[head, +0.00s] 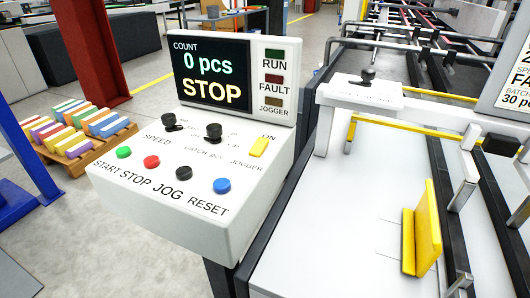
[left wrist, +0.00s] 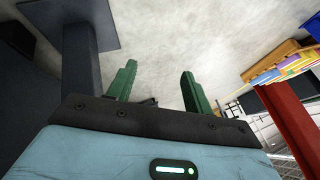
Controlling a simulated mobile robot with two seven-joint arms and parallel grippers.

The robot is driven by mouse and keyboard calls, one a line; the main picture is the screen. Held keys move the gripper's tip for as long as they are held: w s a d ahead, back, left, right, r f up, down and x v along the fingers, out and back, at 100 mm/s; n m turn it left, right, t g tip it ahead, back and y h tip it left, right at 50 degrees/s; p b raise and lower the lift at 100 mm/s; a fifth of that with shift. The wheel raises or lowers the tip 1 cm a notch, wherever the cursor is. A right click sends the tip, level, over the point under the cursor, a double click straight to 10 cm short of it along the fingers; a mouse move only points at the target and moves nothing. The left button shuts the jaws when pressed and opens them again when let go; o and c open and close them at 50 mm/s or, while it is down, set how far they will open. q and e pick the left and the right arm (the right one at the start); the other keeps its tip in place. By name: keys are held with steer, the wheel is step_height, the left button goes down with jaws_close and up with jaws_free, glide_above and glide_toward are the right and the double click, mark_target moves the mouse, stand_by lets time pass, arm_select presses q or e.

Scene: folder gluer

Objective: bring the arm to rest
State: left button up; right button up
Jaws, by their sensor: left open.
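My left gripper (left wrist: 158,70) shows in the left wrist view, with its two green fingers apart and nothing between them. Pale floor lies beyond the fingertips. Neither gripper shows in the head view. The control panel (head: 130,195) stands in the middle of the head view, with no arm over it. Its screen (head: 213,75) reads "COUNT 0 pcs STOP". The panel has green (head: 124,152), red (head: 152,162), black (head: 183,173) and blue (head: 222,186) buttons, two black knobs and a yellow jogger switch (head: 259,147).
The machine's white table (head: 335,225) with a yellow guide (head: 424,235) lies right of the panel. A pallet (head: 75,162) of coloured stacks is at left, near a red column (head: 95,60) and a blue post (head: 28,150). A dark post (left wrist: 78,65) stands left of my left gripper.

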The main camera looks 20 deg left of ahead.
arm_select(q)
steer(key=s+d+r+h, duration=0.2)
steer(key=s+d+r, duration=0.1)
steer(key=s+d, duration=0.8)
steer(key=s+d+r+h, duration=0.2)
steer(key=s+d+r, duration=0.1)
steer(key=s+d, duration=0.8)
steer(key=s+d+r+n+h, duration=0.1)
steer(key=s+d+r, duration=0.2)
steer(key=r, duration=0.3)
steer(key=s+d+r+n, duration=0.1)
steer(key=s+d+r, duration=0.15)
steer(key=r, duration=0.35)
steer(key=w+r+t+p, duration=0.1)
steer(key=w+r+p, duration=0.2)
steer(key=r+p, duration=0.4)
steer(key=w+r+t+p, duration=0.1)
steer(key=w+r+p, duration=0.2)
steer(key=r+p, duration=0.5)
steer(key=shift+w+t+p, duration=0.35)
steer(key=shift+t+p, duration=0.05)
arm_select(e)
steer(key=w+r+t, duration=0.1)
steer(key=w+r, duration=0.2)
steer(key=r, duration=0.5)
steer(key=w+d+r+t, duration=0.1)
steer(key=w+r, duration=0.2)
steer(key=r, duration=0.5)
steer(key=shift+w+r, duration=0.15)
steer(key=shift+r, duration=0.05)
